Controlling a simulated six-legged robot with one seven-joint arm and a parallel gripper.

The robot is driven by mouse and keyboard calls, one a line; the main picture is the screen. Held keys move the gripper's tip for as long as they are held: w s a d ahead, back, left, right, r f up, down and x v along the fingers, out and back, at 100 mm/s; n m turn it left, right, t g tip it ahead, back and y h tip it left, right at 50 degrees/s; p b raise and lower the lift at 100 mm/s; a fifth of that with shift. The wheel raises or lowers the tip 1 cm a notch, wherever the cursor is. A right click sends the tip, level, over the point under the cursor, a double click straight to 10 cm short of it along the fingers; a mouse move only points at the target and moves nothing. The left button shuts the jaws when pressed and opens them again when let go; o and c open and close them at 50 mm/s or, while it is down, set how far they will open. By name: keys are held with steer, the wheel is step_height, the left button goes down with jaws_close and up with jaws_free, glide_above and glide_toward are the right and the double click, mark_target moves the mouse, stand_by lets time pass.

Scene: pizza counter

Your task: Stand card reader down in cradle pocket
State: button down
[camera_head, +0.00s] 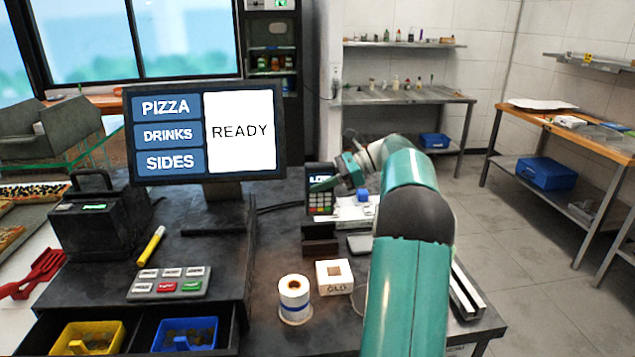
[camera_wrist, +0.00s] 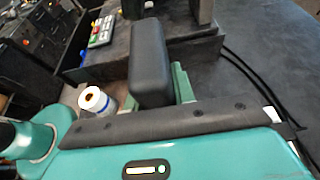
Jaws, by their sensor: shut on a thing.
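The card reader (camera_head: 321,204) is a dark upright slab with a small screen and a keypad facing the head camera. My gripper (camera_head: 327,184) is shut on its upper part and holds it nearly upright. In the wrist view the reader's smooth dark back (camera_wrist: 149,62) rises in front of a green finger (camera_wrist: 183,86); the other finger is mostly hidden. A dark open-topped block (camera_head: 319,246), which looks like the cradle, stands on the counter below and nearer the head camera than the reader. The reader appears apart from it. The inside of the pocket cannot be made out.
A white paper roll (camera_head: 294,301) and a white box with a square hole (camera_head: 334,278) stand in front of the block. A flat grey piece (camera_head: 360,245) lies to its right. The order screen (camera_head: 207,133) rises to the left; a dark cable runs behind.

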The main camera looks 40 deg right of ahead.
mark_target(320, 215)
steer(key=shift+w+f, duration=0.2)
steer(key=shift+f, duration=0.1)
steer(key=shift+s+f, duration=0.15)
steer(key=shift+s, duration=0.05)
steer(key=shift+w+f, duration=0.1)
steer(key=shift+f, duration=2.45)
steer(key=shift+f, duration=1.95)
steer(key=c, duration=1.1)
jaws_free()
steer(key=v, duration=1.4)
steer(key=shift+a, duration=0.15)
